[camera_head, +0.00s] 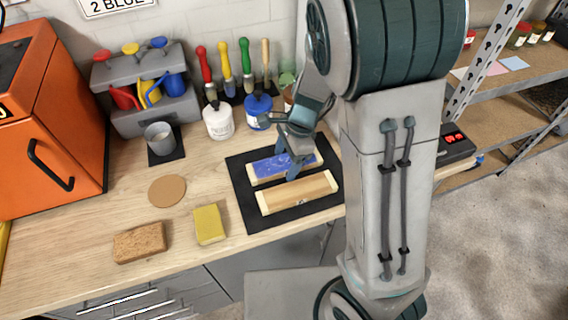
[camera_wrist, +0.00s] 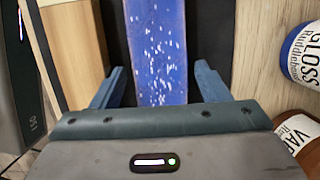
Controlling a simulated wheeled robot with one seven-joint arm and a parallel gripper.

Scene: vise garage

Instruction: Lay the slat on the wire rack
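The slat (camera_head: 267,167) has a blue, speckled top face and bare pale wood at its ends. It lies flat on the black mat (camera_head: 239,193), behind a plain wooden piece (camera_head: 298,192). In the wrist view, the slat (camera_wrist: 157,40) runs up the middle between the two fingers. My gripper (camera_head: 288,168) is down at the slat, and its fingers (camera_wrist: 158,76) stand apart on either side of it. A gap shows at the right finger; I cannot tell whether the left one touches. No wire rack can be made out in either view.
A sponge (camera_head: 209,224), a brown block (camera_head: 139,242) and a round cork disc (camera_head: 167,190) lie to the left. A grey cup (camera_head: 160,138) stands farther back. The right shelves are partly hidden by my arm.

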